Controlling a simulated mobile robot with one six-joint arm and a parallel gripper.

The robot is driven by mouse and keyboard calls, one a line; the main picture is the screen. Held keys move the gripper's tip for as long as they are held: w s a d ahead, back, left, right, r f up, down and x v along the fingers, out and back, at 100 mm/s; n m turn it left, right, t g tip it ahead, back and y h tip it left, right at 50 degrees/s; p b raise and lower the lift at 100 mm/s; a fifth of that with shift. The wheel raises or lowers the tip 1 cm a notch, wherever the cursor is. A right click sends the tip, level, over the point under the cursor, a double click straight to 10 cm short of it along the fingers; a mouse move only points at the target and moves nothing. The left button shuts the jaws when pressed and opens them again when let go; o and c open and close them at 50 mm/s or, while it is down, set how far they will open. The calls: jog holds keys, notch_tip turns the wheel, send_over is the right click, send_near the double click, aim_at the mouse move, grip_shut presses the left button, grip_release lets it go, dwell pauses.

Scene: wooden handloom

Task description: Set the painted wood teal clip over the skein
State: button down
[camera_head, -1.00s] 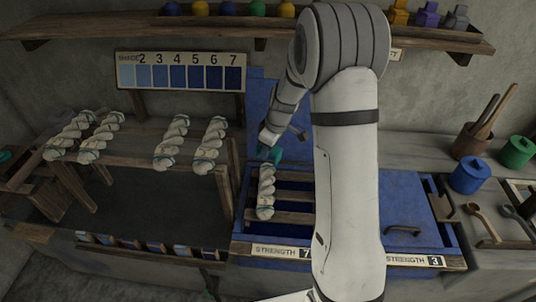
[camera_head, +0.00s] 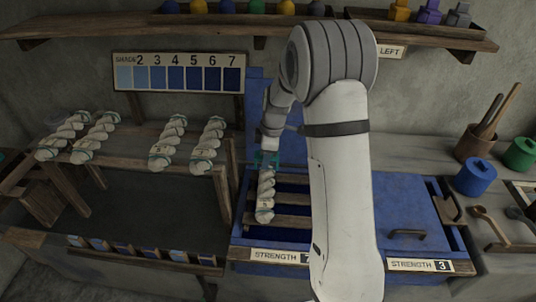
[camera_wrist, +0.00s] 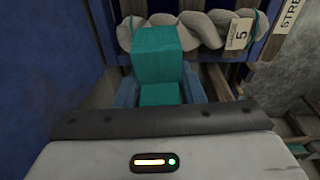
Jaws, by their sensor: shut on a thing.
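The teal clip (camera_wrist: 158,50) is a blocky painted piece held between the blue fingers of my gripper (camera_wrist: 160,93). In the head view my gripper (camera_head: 268,153) is low at the far end of the skein, with the clip (camera_head: 265,160) under it. The off-white twisted skein (camera_head: 266,196) lies on wooden slats over the open blue vat. In the wrist view the skein (camera_wrist: 200,30) runs behind the clip and carries a tag reading 5. The clip hides part of the skein's end. I cannot tell whether they touch.
Several other skeins (camera_head: 174,143) lie on the wooden rack at left. The blue vat (camera_head: 238,222) has a plate starting "STRENGTH"; a closed blue lid (camera_head: 402,205) with a handle is to its right. A shade board (camera_head: 178,74) stands behind. Blue and green pots are at right.

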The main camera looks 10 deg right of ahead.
aim_at(266, 176)
jog(key=shift+f+b, duration=2.9)
jog(key=shift+f, duration=1.3)
jog(key=c, duration=0.9)
grip_release()
jog(key=shift+o, duration=0.2)
jog(key=shift+r, duration=0.1)
